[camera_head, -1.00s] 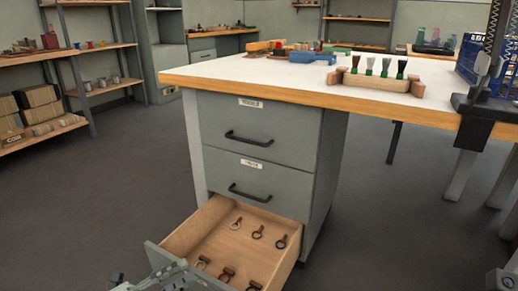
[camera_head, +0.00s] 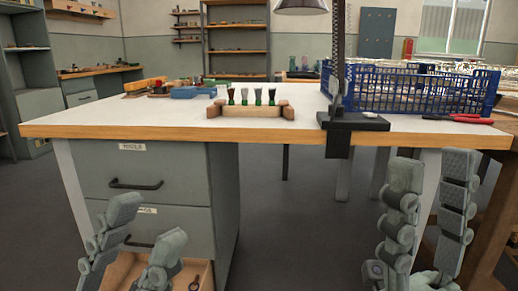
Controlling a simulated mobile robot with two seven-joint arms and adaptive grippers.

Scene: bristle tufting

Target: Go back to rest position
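My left gripper (camera_head: 149,220) is at the lower left, in front of the drawer cabinet (camera_head: 190,172). Its two fingers are spread with nothing between them. My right gripper (camera_head: 432,168) is at the lower right, in front of the workbench's (camera_head: 270,132) front edge. Its fingers point up, stand apart and hold nothing. The cabinet's bottom drawer (camera_head: 120,272) is open behind the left fingers, which hide much of it. On the bench, several brushes with green parts (camera_head: 258,96) stand upright in a wooden holder (camera_head: 243,111).
A blue crate (camera_head: 410,92) is at the right of the bench, near a dark clamped lamp stand (camera_head: 352,121). Red-handled pliers (camera_head: 470,118) lie near the right edge. A blue box (camera_head: 193,92) is at back left. The front left benchtop is clear.

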